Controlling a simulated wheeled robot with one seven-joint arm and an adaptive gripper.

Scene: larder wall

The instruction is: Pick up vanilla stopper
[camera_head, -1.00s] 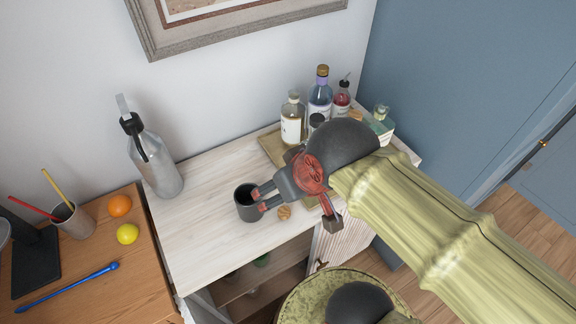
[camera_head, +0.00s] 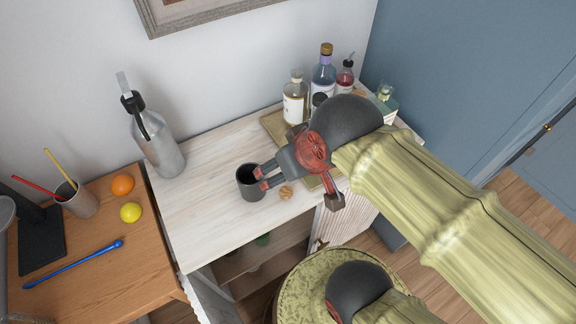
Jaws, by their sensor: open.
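No part is clearly readable as the vanilla stopper. A small tan, knobbly piece (camera_head: 286,192) lies on the pale cabinet top just right of the dark mug; I cannot tell whether it is a stopper. A clear bottle with a white label (camera_head: 294,104) and a purple-blue bottle with a brown cap (camera_head: 323,72) stand at the back, partly behind my arm. My gripper (camera_head: 262,178) is open, with nothing seen between its fingers. Its fingertips overlap the right side of the dark mug (camera_head: 250,188) in the picture; I cannot tell if they touch.
A tray (camera_head: 271,122) under the bottles is partly hidden by my arm. A red bottle (camera_head: 345,78) stands behind.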

